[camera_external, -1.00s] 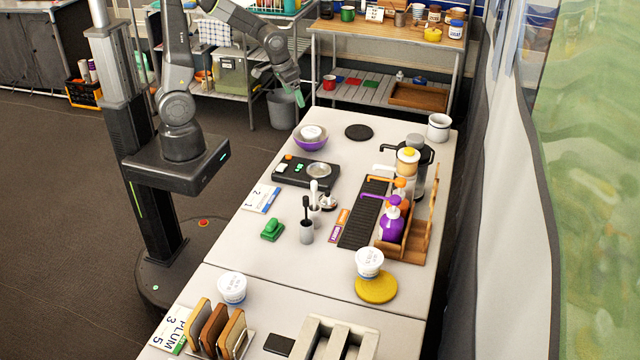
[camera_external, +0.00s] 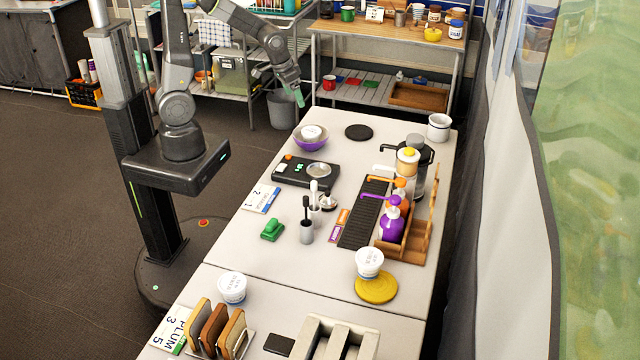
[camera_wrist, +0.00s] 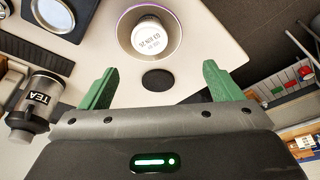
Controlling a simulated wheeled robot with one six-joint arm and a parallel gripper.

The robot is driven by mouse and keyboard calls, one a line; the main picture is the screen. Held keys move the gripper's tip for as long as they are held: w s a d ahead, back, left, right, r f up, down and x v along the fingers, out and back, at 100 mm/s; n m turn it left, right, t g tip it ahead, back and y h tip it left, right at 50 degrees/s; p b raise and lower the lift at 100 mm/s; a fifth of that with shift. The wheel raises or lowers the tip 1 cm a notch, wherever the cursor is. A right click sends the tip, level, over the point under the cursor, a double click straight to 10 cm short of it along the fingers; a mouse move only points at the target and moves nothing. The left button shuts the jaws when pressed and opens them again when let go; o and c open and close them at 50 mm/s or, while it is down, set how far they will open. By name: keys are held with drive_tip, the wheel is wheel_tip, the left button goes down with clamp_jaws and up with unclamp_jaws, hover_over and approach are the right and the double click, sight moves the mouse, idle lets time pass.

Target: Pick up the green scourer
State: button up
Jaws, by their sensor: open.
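The green scourer (camera_external: 272,229) lies on the near left part of the white table, left of a grey cup holding a dark brush. It does not show in the wrist view. My gripper (camera_external: 299,97) is raised above the far left end of the table, well away from the scourer. In the wrist view my gripper (camera_wrist: 158,88) has its two green fingers wide apart with nothing between them.
A purple bowl (camera_external: 311,140) with a white tub in it stands near the far left corner. A black scale (camera_external: 291,172) and a number card (camera_external: 261,198) lie between it and the scourer. The wooden rack (camera_external: 425,240) with a purple pump bottle (camera_external: 391,222) stands to the right.

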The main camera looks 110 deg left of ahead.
drive_tip(key=m+g+h+b, duration=0.2)
drive_tip(key=m, duration=0.8)
hover_over(272, 222)
wheel_tip(272, 222, down, 5)
drive_tip(key=f, duration=0.7)
drive_tip(key=shift+a+f, duration=0.2)
drive_tip(key=shift+f, duration=0.2)
drive_tip(key=shift+s+d+f, duration=0.1)
drive_tip(key=shift+d+f, duration=0.05)
drive_tip(key=shift+f, duration=2.45)
drive_tip(key=shift+c, duration=0.3)
